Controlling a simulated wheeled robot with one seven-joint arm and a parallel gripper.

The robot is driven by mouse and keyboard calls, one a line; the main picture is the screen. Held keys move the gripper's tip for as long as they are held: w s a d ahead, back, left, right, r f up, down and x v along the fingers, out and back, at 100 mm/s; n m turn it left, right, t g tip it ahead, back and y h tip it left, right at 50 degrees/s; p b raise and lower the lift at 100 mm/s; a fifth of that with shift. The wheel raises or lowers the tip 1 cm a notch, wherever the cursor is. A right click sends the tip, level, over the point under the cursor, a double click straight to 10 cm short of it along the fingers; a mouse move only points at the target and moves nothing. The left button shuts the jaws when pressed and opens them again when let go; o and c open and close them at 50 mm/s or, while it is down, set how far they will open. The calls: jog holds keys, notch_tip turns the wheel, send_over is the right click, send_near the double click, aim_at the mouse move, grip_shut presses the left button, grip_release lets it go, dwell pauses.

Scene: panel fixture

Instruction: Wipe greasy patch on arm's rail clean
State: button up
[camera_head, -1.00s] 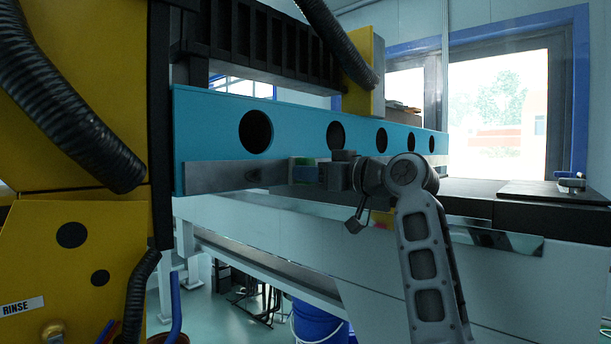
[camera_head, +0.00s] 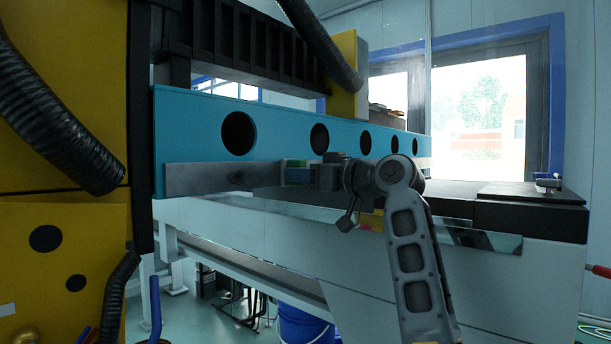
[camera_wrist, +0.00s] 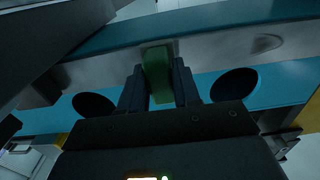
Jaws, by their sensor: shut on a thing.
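The rail is a grey metal strip (camera_head: 205,179) along the lower part of the teal beam (camera_head: 190,127). A dark smudged patch (camera_head: 236,178) is on its left part; it also shows in the wrist view (camera_wrist: 267,43). My gripper (camera_head: 312,176) is to the right of the patch in the head view. The wrist view shows the sponge's green side (camera_wrist: 158,75) between the two dark fingers. Its far end overlaps the rail there; I cannot tell if it touches.
The beam has several round dark holes. A black corrugated hose (camera_head: 324,45) hangs above it. A yellow panel (camera_head: 60,250) with another hose stands at the left. A dark flat surface (camera_head: 440,190) lies to the right of my gripper. A blue bucket (camera_head: 303,325) is below.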

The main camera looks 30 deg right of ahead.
jog(key=shift+s+a+p, duration=0.15)
jog(key=shift+s+a, duration=0.15)
jog(key=shift+a, duration=0.8)
jog(key=shift+s+a+p, duration=0.1)
jog(key=shift+s+a, duration=0.25)
jog(key=shift+a, duration=0.75)
jog(key=shift+s+a+p, duration=0.15)
jog(key=shift+s+a, duration=0.15)
jog(key=shift+a, duration=0.8)
jog(key=shift+s+a+p, duration=0.2)
jog(key=shift+s+a, duration=0.15)
jog(key=shift+a, duration=0.55)
jog(key=shift+s+a+p, duration=0.15)
jog(key=shift+s+a, duration=0.2)
jog(key=shift+a, duration=0.5)
jog(key=shift+s+a+p, duration=0.2)
jog(key=shift+s+a, duration=0.15)
jog(key=shift+a, duration=0.55)
jog(key=shift+s+a, duration=0.2)
jog(key=shift+a, duration=0.6)
jog(key=shift+s+a, duration=0.15)
jog(key=shift+a, duration=0.6)
jog(key=shift+s, duration=0.1)
jog(key=shift+v, duration=2.9)
jog(key=shift+s+d, duration=0.1)
jog(key=shift+s, duration=0.05)
jog(key=shift+v, duration=1.35)
